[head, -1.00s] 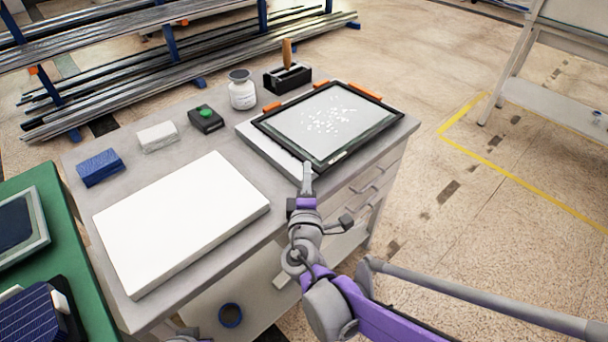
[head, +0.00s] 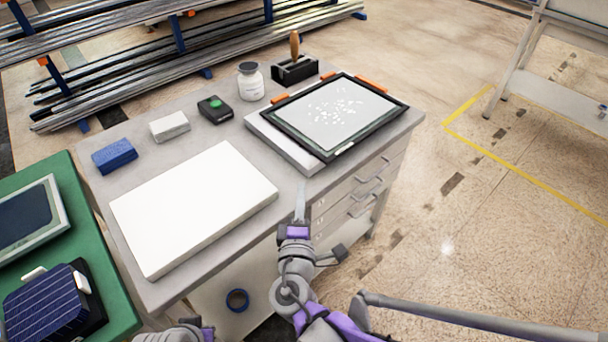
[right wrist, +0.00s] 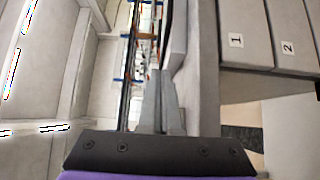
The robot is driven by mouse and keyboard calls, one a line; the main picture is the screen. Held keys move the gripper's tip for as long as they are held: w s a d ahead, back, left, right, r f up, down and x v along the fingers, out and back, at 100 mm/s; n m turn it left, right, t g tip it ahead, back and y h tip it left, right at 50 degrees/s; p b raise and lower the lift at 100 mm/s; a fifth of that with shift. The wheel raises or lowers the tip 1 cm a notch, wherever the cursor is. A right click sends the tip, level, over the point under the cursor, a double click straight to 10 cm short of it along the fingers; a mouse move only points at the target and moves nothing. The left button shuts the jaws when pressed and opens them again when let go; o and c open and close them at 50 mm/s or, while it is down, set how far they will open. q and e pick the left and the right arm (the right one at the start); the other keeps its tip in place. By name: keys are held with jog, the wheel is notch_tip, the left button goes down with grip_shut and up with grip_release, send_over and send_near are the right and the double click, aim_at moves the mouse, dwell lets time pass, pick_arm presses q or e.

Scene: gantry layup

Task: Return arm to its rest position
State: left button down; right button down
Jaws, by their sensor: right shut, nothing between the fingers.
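My right gripper (head: 300,190) is shut and empty. In the head view it sits at the front edge of the grey workbench (head: 225,135), between the white slab and the framed panel. Its closed fingers also show in the right wrist view (right wrist: 161,90). The black-framed panel (head: 335,115) with white flecks lies tilted on a pale block (head: 275,140), a little beyond the fingertips and apart from them. My left gripper (head: 207,333) shows only in part at the bottom edge, and its fingers are not clear.
On the bench are a white slab (head: 195,205), a blue block (head: 114,155), a white block (head: 169,126), a black box with a green button (head: 215,108), a jar (head: 250,82) and a black holder (head: 294,69). A green table (head: 105,265) stands left. Open floor lies right.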

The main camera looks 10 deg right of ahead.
pick_arm(q)
jog(key=shift+s+a+r, duration=0.1)
jog(key=shift+r, duration=0.1)
pick_arm(e)
jog(key=shift+s+a, duration=0.2)
jog(key=shift+s, duration=0.55)
jog(key=shift+s+a, duration=0.15)
jog(key=shift+s, duration=0.6)
